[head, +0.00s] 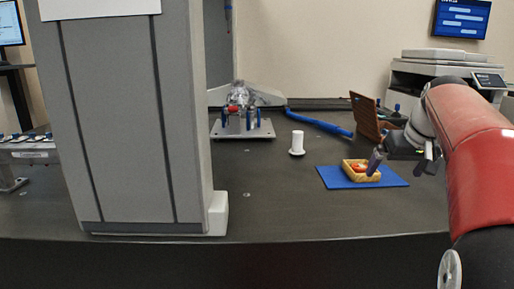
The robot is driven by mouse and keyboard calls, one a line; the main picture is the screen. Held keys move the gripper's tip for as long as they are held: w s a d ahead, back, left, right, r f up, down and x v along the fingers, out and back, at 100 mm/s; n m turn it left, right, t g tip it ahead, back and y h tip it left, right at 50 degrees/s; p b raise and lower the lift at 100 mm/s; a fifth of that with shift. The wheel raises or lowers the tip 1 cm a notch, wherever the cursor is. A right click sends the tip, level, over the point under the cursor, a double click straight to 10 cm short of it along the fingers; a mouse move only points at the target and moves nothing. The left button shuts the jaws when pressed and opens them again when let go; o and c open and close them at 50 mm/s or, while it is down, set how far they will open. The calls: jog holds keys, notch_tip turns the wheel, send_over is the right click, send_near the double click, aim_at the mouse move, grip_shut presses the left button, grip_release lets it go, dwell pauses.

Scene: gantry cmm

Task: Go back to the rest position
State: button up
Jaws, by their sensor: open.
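My gripper (375,163) is at the right of the head view, at the end of my red and black arm. A red and white item (359,167) shows in the tray. The tray sits on a blue mat (395,180). I cannot tell whether the fingertip touches the tray or is only in front of it.
A large grey column (120,120) blocks the left. A white cylinder (297,142) on a round base stands left of the mat. Behind are a metal fixture plate (243,135), a blue hose (320,123), a brown panel (366,116) and a printer (440,72). The dark table front is clear.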

jog(key=s+a+f, duration=0.3)
jog(key=s+a, duration=0.3)
jog(key=s, duration=0.2)
jog(key=s+a+f, duration=0.4)
jog(key=s+a, duration=0.2)
jog(key=s, duration=0.1)
jog(key=s+a+f, duration=0.5)
jog(key=s+f, duration=0.6)
jog(key=shift+s, duration=0.3)
